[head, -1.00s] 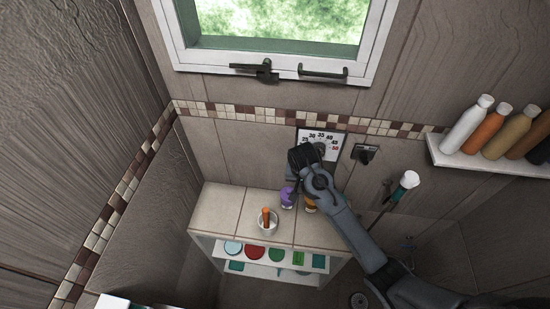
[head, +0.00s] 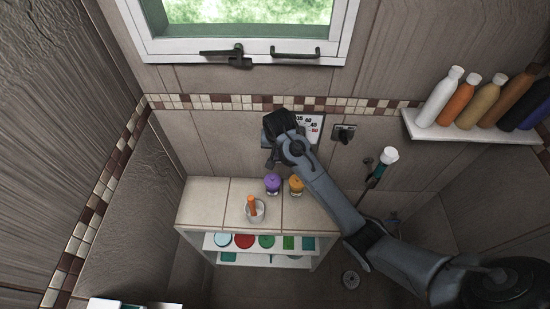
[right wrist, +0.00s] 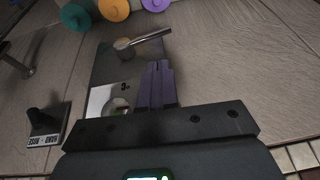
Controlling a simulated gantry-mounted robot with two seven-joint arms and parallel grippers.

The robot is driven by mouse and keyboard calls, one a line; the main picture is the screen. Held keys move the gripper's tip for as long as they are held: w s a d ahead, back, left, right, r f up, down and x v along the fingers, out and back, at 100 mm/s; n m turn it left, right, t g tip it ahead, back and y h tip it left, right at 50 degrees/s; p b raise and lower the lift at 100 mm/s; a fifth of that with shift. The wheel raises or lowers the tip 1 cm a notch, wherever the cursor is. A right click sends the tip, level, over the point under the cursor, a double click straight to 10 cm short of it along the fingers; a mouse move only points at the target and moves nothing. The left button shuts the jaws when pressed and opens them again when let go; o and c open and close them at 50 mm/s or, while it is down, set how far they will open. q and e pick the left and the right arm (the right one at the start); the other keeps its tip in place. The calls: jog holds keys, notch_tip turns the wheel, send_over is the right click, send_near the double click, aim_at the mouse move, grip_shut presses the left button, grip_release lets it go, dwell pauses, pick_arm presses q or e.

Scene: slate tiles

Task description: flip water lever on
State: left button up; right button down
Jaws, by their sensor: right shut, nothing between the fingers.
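A wall control plate (head: 312,127) with printed numbers is partly hidden behind my right gripper in the head view. In the right wrist view the plate (right wrist: 103,72) carries a silver lever (right wrist: 146,41) on a round hub, with a round dial below it. My right gripper (head: 272,160) is in front of the plate's left part. In the wrist view its fingers (right wrist: 160,68) are together, empty, and over the plate beside the lever. Contact with the lever cannot be told. My left gripper is not in view.
A small black switch (head: 343,133), with a lettered base in the wrist view (right wrist: 44,122), sits right of the plate. A bottle ledge (head: 470,133) is at right.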

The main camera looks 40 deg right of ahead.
jog(key=p+x, duration=0.2)
jog(key=x, duration=1)
jog(key=shift+f, duration=0.2)
jog(key=shift+w+d, duration=0.1)
